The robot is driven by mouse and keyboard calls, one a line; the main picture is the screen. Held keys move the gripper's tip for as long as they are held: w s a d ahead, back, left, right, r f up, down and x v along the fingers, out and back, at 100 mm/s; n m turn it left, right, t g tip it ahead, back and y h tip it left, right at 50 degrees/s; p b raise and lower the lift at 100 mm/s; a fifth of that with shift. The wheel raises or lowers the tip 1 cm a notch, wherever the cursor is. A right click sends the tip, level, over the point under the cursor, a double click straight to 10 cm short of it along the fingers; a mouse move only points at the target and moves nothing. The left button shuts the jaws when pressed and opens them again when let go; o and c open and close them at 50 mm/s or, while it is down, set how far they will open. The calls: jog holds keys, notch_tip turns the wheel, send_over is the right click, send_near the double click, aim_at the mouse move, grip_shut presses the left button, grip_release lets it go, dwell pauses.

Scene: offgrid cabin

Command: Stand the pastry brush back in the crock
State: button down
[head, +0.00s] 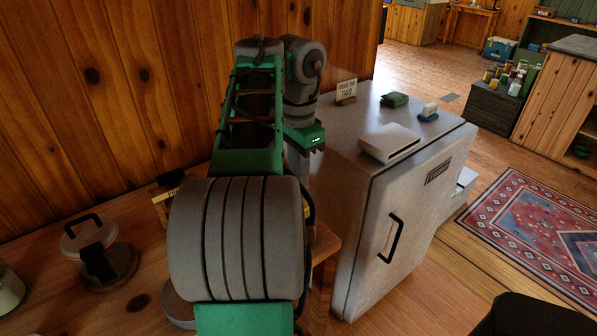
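I cannot make out a pastry brush or a crock for certain. A pale, round-sided vessel (9,290) is cut off by the left edge of the head view, and I cannot tell whether it is the crock. My arm fills the middle of the view and covers part of the wooden counter (45,290). My gripper (317,147) shows only in part beyond the arm, near the left side of the fridge top. Its fingers are too small and hidden to tell whether they are open or hold anything.
A lidded container with a black handle (82,236) stands on the counter. The fridge (375,240) carries a small sign (346,91), a green item (395,99), a blue-and-white item (428,112) and a white flat box (390,142). A patterned rug (535,225) lies right.

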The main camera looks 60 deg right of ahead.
jog(key=shift+f+b, duration=3.5)
jog(key=shift+f, duration=0.5)
jog(key=c, duration=1.3)
grip_release()
jog(key=shift+r, duration=0.1)
